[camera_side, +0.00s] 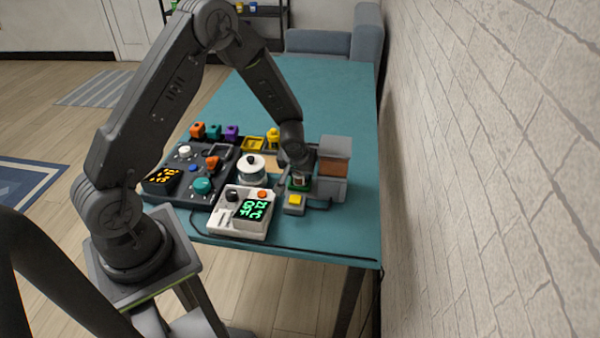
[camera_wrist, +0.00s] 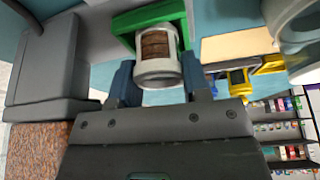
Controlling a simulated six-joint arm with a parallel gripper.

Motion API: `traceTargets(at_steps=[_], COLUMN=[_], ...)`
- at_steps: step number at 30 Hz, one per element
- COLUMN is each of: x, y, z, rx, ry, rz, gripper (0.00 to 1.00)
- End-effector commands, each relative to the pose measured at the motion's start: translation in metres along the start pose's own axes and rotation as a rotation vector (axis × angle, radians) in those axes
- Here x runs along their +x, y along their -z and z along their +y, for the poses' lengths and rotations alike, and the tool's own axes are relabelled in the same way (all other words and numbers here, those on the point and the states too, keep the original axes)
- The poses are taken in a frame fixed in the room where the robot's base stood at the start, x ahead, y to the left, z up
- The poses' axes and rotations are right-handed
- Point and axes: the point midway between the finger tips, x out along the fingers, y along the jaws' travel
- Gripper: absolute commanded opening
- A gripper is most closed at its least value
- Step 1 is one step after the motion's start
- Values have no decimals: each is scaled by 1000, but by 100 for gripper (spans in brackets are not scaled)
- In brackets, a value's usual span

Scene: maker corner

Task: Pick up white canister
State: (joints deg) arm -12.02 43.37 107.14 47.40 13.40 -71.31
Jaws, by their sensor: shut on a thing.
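The white canister (camera_wrist: 153,72) has a brown band or window and sits between the two blue-grey fingers of my gripper (camera_wrist: 160,78) in the wrist view. My gripper is shut on it. A green holder (camera_wrist: 122,22) frames the canister's far end; I cannot tell whether the two touch. In the side view, my gripper (camera_side: 299,177) points down at the green holder (camera_side: 300,188) near the table's right side, and hides most of the canister.
A grey block with a brown middle (camera_side: 333,168) stands close on the right. A round white pot (camera_side: 252,170) is to the left. A white box with green digits (camera_side: 243,211) and a yellow-button box (camera_side: 294,204) are in front. The teal table's back (camera_side: 325,90) is clear.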

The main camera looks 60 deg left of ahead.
Motion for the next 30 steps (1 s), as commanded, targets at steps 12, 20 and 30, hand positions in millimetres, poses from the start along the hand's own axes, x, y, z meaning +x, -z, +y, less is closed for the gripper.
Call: traceTargets(at_steps=[12,20,30], x=[-46,-79,-100], y=[19,28,34], z=[-18,-76,-112], rx=[-8,-12,-4], ry=[2,2,1], rz=[2,3,1], gripper=[14,14,14])
